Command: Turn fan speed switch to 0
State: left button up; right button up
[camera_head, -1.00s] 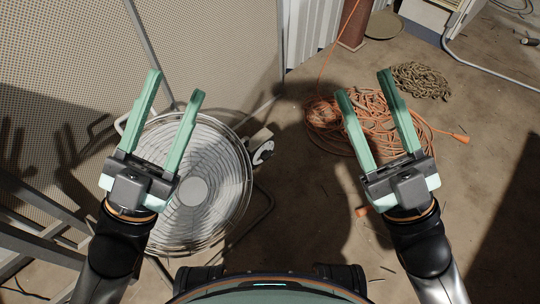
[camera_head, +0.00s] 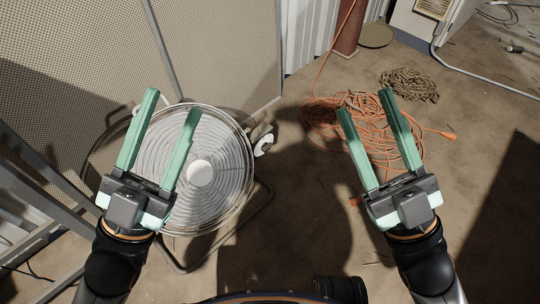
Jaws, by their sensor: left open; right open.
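A round metal fan (camera_head: 222,150) with a wire grille and a pale hub stands on the floor at left of centre. A small white and dark part (camera_head: 264,145) sticks out at the right of its rim; it may be the switch housing, but no speed marks can be read. My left gripper (camera_head: 172,104) is open and empty. In the picture it overlaps the left part of the fan and hides some of its grille. My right gripper (camera_head: 366,101) is open and empty, in front of the orange cable, well right of the fan.
An orange cable (camera_head: 408,153) lies coiled on the floor at right, with a coiled rope (camera_head: 410,82) behind it. A perforated panel (camera_head: 225,45) stands behind the fan. Metal frame bars (camera_head: 30,160) are at far left. The floor between fan and cable is clear.

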aim_at(266, 146)
jog(key=k+u, duration=0.15)
jog(key=u, duration=0.35)
jog(key=k+u, duration=0.1)
jog(key=u, duration=1.85)
jog(key=l+u, duration=0.15)
jog(key=l, duration=0.25)
jog(key=k+l+u, duration=0.15)
jog(key=l, duration=0.2)
jog(key=k+l, duration=0.1)
jog(key=l, duration=0.45)
jog(key=k+l, duration=0.1)
jog(key=l, duration=1)
jog(key=k+l, duration=0.15)
jog(key=l, duration=0.4)
jog(key=k+l, duration=0.1)
jog(key=l, duration=0.5)
jog(key=k+l, duration=0.1)
jog(key=l, duration=0.45)
